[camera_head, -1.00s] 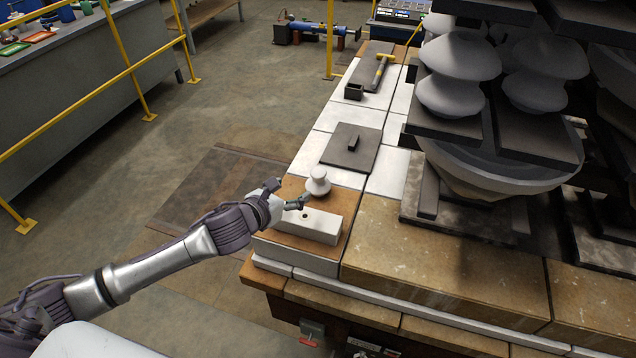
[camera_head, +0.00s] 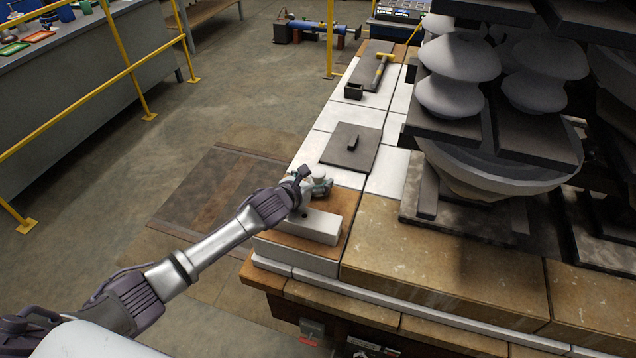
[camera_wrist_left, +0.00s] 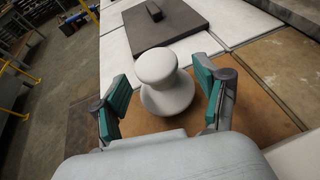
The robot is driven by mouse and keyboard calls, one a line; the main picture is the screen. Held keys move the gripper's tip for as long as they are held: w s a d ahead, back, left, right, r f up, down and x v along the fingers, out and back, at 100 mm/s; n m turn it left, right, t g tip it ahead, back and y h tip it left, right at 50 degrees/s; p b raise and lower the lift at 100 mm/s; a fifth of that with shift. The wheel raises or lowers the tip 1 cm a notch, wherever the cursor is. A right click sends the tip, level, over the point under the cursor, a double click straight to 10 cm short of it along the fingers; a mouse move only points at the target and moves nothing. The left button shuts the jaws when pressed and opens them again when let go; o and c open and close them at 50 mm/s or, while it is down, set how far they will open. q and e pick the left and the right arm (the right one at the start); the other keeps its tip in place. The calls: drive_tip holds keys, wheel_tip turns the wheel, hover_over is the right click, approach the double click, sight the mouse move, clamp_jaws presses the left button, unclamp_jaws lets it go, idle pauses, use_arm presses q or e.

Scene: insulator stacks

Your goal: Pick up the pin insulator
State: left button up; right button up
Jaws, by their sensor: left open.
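The pin insulator (camera_wrist_left: 166,84) is a small whitish-grey knobbed piece standing upright on the brown slab. In the left wrist view it stands between the two teal-padded fingers of my left gripper (camera_wrist_left: 163,98), with a gap on both sides. The gripper is open and does not touch it. In the head view, my left gripper (camera_head: 313,182) reaches over the slab's corner and partly hides the insulator (camera_head: 319,174). My right gripper is not in view.
A pale block with a hole (camera_head: 312,226) lies just in front of the gripper. A dark square plate (camera_head: 351,147) with a small bar lies behind the insulator. Large stacked grey insulators (camera_head: 458,75) on dark shelves rise at the right. A yellow-handled hammer (camera_head: 382,68) lies farther back.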

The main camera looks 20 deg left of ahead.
use_arm(q)
drive_tip(key=c, duration=1.4)
drive_tip(key=shift+r, duration=0.1)
